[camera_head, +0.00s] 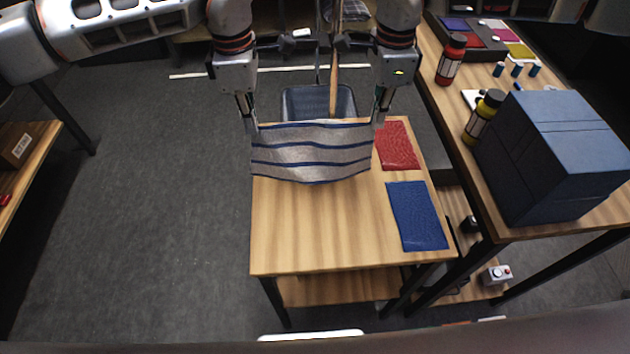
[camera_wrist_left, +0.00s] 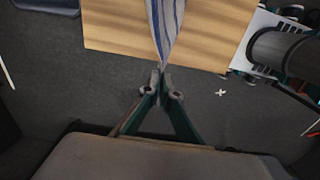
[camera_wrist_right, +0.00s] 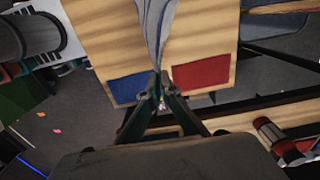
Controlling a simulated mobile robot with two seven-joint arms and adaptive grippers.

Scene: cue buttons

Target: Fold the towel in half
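A grey towel with blue stripes (camera_head: 310,152) hangs between my two grippers over the far part of the small wooden table (camera_head: 320,230). My left gripper (camera_head: 252,126) is shut on the towel's far left corner; the left wrist view shows the towel (camera_wrist_left: 166,30) pinched between the fingertips. My right gripper (camera_head: 378,122) is shut on the far right corner; the right wrist view shows the towel (camera_wrist_right: 156,30) gathered at its fingertips. The towel's near edge curves down towards the tabletop. I cannot tell how much of it touches the table.
A red cloth (camera_head: 397,146) and a blue cloth (camera_head: 417,216) lie on the table's right side. A bin (camera_head: 300,100) stands beyond the table. A side table at right holds a large blue box (camera_head: 555,150) and bottles. The near left tabletop is clear.

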